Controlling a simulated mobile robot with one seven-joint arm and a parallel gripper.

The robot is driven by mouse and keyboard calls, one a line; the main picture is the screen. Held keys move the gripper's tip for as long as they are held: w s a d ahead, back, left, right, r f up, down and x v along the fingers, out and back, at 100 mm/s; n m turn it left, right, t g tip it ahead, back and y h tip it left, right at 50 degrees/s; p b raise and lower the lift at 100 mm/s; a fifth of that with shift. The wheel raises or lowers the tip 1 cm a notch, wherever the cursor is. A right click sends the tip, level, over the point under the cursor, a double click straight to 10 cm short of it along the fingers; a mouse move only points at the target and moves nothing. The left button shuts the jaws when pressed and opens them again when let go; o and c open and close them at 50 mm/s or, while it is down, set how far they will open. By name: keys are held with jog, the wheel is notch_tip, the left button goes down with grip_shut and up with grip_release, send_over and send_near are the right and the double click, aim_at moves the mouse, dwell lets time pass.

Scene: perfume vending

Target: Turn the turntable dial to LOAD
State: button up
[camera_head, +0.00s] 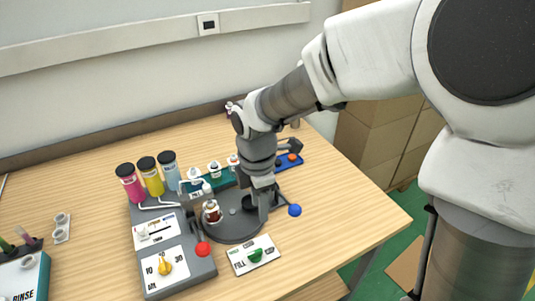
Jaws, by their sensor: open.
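A small white plate with a green dial (255,254) lies on the table in front of the dark round turntable (228,236). Its left label looks like FILL; the other labels are too small to read, so I cannot tell the dial's setting. A bottle with reddish-brown liquid (212,211) stands on the turntable's left side. My gripper (262,217) points down over the turntable's right side, behind and apart from the green dial. It looks empty, and its fingers are partly hard to make out against the dark disc.
Left is a grey station with a yellow dial (165,266), a red ball knob (203,249) and pink, yellow and blue cylinders (151,176). A blue ball knob (295,210) is right of my gripper. A RINSE box (27,277) stands far left. The front-right tabletop is clear.

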jog(key=a+f+n, duration=0.1)
jog(key=f, duration=0.1)
jog(key=b, duration=0.3)
send_near(257, 251)
notch_tip(257, 251, down, 9)
jog(key=shift+w+r, duration=0.1)
jog(key=shift+r, duration=0.1)
grip_shut()
